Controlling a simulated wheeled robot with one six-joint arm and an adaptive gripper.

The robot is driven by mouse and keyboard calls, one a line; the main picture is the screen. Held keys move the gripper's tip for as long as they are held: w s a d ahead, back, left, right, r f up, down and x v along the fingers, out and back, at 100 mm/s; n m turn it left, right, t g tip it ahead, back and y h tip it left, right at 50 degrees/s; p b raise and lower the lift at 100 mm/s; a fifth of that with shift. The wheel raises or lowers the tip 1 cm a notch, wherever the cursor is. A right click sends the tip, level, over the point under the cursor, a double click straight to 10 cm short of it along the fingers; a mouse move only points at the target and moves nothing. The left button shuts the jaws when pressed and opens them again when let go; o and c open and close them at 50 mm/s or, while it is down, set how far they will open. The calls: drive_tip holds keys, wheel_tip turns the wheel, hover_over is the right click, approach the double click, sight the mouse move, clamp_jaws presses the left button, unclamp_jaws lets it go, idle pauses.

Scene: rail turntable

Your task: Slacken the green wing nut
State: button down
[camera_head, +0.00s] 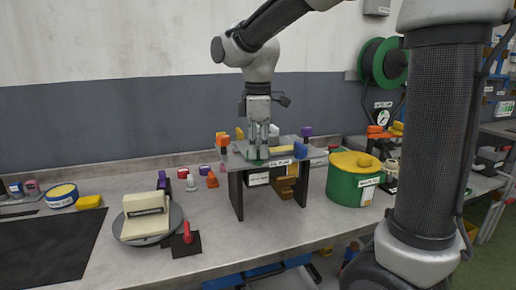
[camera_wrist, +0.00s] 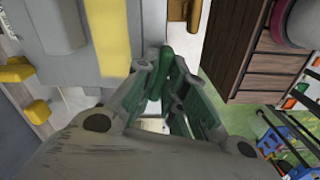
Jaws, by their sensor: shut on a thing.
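The green wing nut (camera_wrist: 166,60) shows in the wrist view between the two fingertips, at the edge of a grey plate. My gripper (camera_wrist: 160,78) is shut on it, with one finger on each side. In the head view my gripper (camera_head: 259,150) points straight down at the grey plate (camera_head: 236,158) on top of the dark stand. There the nut itself is mostly hidden behind the fingers; a little green shows at their tips.
Orange, purple, yellow and blue pieces stand on and around the stand (camera_head: 236,196). A green drum with a yellow lid (camera_head: 343,186) is to its right. A round turntable (camera_head: 174,222) with a cream block and a red-handled lever (camera_head: 187,237) are to the left.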

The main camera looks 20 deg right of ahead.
sight(258, 150)
drive_tip(key=shift+n, duration=1.1)
drive_tip(key=c, duration=1.5)
unclamp_jaws()
wheel_tip(258, 150, up, 12)
